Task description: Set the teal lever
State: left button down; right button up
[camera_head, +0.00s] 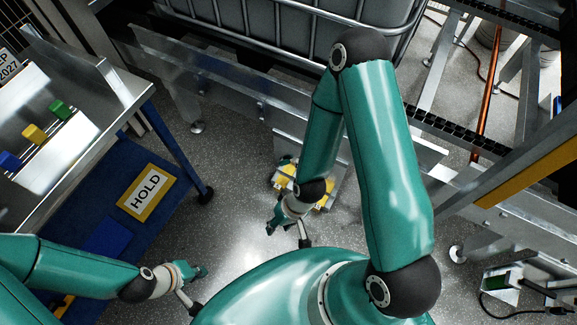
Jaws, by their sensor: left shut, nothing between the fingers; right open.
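I cannot make out a lever that is surely teal. A pale box (55,150) at the left carries a green knob (60,110), a yellow knob (34,134) and a blue knob (9,160) in a row. My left gripper (199,272) is shut and empty over the floor at the lower left, right of the blue bench and apart from the knobs. My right gripper (273,219) is open and empty near the middle. Just beyond it is a low pale fixture with yellow parts (284,181), partly hidden by my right arm.
A blue bench shelf (178,205) bears a yellow-edged HOLD sign (147,192). A caged tank (275,25) stands at the back behind a metal rail (250,108). A small device with a green part (503,278) is at the lower right. Speckled floor lies open between the grippers.

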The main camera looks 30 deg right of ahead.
aim_at(280, 162)
jog(key=z, duration=0.25)
jog(key=k, duration=0.5)
jog(key=z, duration=0.7)
jog(key=i, duration=0.5)
jog(key=u, duration=0.15)
